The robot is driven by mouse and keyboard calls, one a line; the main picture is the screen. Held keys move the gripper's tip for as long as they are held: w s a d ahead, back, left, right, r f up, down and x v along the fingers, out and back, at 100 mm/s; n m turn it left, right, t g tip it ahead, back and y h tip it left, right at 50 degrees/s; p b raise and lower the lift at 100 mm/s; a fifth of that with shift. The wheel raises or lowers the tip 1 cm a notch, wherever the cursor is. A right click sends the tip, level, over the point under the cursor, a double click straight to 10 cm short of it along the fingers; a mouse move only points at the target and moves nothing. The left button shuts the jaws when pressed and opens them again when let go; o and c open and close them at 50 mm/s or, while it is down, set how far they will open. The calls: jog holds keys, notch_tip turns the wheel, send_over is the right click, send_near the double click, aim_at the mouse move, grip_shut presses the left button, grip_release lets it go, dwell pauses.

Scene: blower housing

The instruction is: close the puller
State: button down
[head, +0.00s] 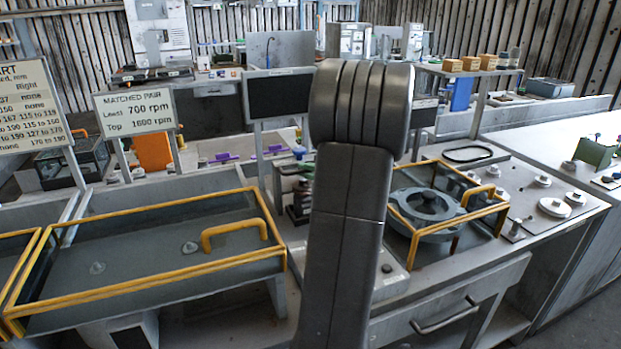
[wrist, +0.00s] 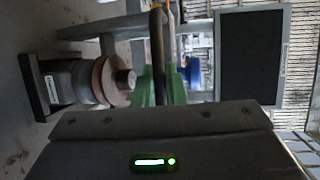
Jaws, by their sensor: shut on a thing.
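The puller appears to be the green body (wrist: 176,91) with a dark upright bar (wrist: 157,45) in front of it in the wrist view. In the head view, a green part (head: 291,169) shows just left of my arm, which hides most of it. My gripper (wrist: 157,112) fills the bottom of the wrist view, its dark housing close to the green body. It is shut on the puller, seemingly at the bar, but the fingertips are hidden. In the head view my gripper is behind my arm. The puller's exact opening cannot be seen.
A dark unit with round discs (wrist: 112,82) stands beside the puller. A black screen (wrist: 250,57) is close on the other side. Yellow-framed covers stand left (head: 150,262) and right (head: 405,215) of my arm. A drawer handle (head: 446,318) sticks out in front.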

aim_at(300, 159)
jog(key=w, duration=0.1)
jog(key=w+a, duration=0.1)
jog(key=w, duration=0.1)
jog(key=w+a+b, duration=0.1)
jog(key=w, duration=0.1)
jog(key=shift+w+a, duration=0.1)
jog(key=shift+w, duration=0.1)
jog(key=c, duration=1.5)
grip_release()
jog(key=shift+s, duration=0.1)
jog(key=b+v, duration=0.1)
jog(key=v, duration=1.2)
jog(key=shift+s+d+b, duration=0.15)
jog(key=shift+d+b, duration=0.15)
jog(key=shift+r, duration=0.15)
